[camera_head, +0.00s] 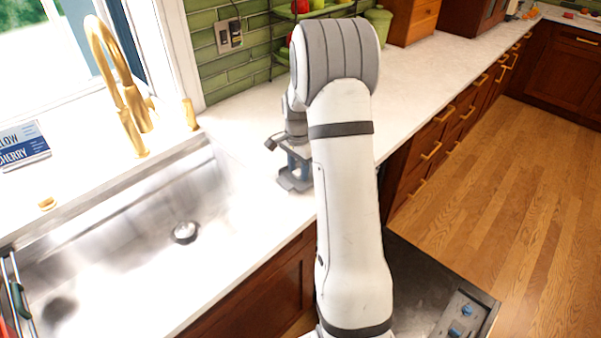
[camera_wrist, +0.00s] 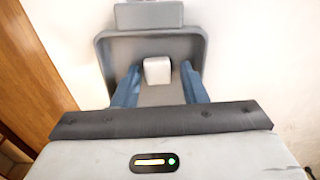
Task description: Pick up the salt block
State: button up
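A small white block (camera_wrist: 157,70), which looks like the salt block, shows in the wrist view between the two blue fingers of my gripper (camera_wrist: 161,66). The fingers stand apart on either side of it, with a narrow gap visible on both sides. A grey flat piece with a raised rim (camera_wrist: 107,58) surrounds the block and fingertips; I cannot tell whether it belongs to my gripper. In the head view my gripper (camera_head: 297,172) is low over the white counter right of the sink, partly behind my arm.
The steel sink (camera_head: 130,225) lies left of my gripper, with a gold faucet (camera_head: 130,100) behind it. The white counter (camera_head: 420,75) runs clear to the back right. A green canister (camera_head: 379,22) and a wooden box (camera_head: 412,20) stand by the wall.

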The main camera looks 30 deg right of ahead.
jog(key=c, duration=0.8)
jog(key=shift+o, duration=0.2)
jog(key=shift+r, duration=0.1)
